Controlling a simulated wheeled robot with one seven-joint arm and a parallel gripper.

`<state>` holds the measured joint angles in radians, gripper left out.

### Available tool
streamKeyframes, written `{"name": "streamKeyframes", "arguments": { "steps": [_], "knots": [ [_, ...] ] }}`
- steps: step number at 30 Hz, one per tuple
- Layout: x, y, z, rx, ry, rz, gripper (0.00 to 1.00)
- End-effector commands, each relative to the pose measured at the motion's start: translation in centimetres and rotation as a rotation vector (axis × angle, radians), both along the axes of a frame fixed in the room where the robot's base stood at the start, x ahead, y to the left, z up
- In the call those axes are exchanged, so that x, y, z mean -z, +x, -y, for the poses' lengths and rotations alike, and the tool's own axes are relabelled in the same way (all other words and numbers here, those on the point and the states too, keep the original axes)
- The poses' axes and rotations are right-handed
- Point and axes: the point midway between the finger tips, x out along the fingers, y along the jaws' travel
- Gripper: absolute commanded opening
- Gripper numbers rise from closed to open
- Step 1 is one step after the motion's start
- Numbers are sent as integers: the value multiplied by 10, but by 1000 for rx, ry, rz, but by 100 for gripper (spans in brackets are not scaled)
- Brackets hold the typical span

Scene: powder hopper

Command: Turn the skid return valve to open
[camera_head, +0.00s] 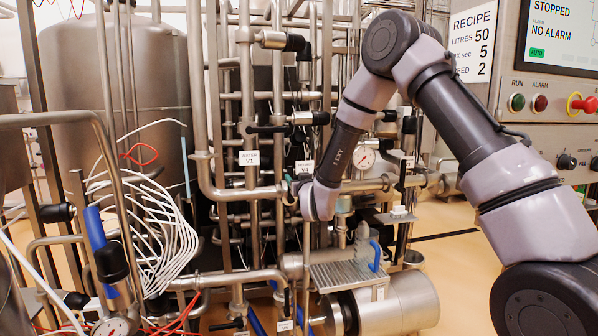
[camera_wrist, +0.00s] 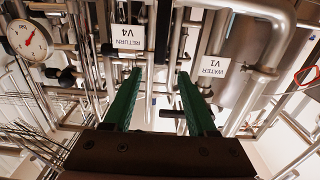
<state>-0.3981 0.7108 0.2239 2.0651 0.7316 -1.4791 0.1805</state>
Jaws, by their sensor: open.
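The white RETURN V4 label (camera_head: 305,167) hangs on the pipework, just above and left of my wrist. It also shows upside down in the wrist view (camera_wrist: 131,38), beyond the left fingertip. My gripper (camera_wrist: 160,71) is open, its two green fingers apart and pointing into the pipes. Nothing is held between them. A short dark bar (camera_wrist: 171,113) shows behind the fingers, near the right one; I cannot tell whether it is the return valve's handle. The valve's position cannot be made out.
The WATER V1 label (camera_head: 249,158) is left of the return label, with a black handle (camera_head: 268,129) above it. Pipes crowd around my gripper. A pressure gauge (camera_head: 363,159) stands right of my wrist. A control panel (camera_head: 555,95) is at the right. Open floor (camera_head: 455,250) lies at the right.

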Motion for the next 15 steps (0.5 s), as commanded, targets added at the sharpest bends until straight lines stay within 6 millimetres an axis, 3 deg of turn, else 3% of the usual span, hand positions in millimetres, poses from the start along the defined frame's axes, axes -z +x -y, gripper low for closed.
{"name": "streamKeyframes", "arguments": {
  "steps": [5,15],
  "knots": [
    [1,16,-6,0,1,6,57],
    [1,77,-22,1,0,5,57]
  ]
}}
